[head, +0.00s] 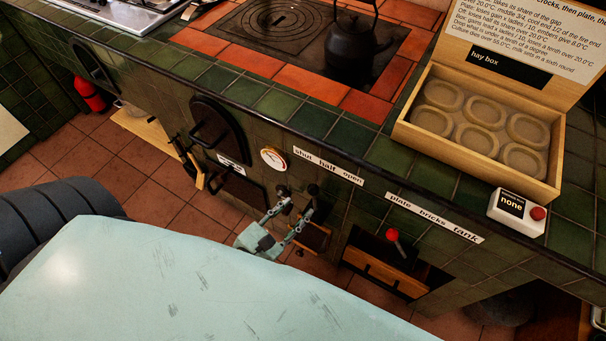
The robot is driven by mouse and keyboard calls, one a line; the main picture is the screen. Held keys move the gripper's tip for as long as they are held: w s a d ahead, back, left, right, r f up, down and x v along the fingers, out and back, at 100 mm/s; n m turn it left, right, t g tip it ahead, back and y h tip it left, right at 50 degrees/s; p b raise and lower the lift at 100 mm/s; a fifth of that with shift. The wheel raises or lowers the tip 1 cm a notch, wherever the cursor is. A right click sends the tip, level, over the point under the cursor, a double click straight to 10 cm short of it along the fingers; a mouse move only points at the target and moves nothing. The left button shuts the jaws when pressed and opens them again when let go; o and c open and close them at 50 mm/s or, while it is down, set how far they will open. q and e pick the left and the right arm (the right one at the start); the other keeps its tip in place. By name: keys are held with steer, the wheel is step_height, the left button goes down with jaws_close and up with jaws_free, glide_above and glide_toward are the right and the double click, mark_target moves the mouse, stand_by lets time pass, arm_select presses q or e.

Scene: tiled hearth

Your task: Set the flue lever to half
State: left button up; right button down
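The strip reading "shut half open" (328,166) is on the green tiled front of the hearth, just below the worktop edge. My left gripper (296,201) is just below this strip, with its two fingers spread apart and nothing clearly between them. A small dark knob (313,189) shows beside the fingertips, under the strip; it may be the flue lever's end. The rest of the lever is hidden or too dark to tell, so its setting and any touch are unclear. My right gripper is out of view.
A red-knobbed lever (393,236) sits under the strip "plate bricks tank" (434,217). A round dial (273,160) and black oven door (218,130) are to the left. A kettle (352,48), hay box (549,188) and "none" box (516,212) stand on top.

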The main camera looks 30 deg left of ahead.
arm_select(q)
steer(key=shift+v, duration=0.8)
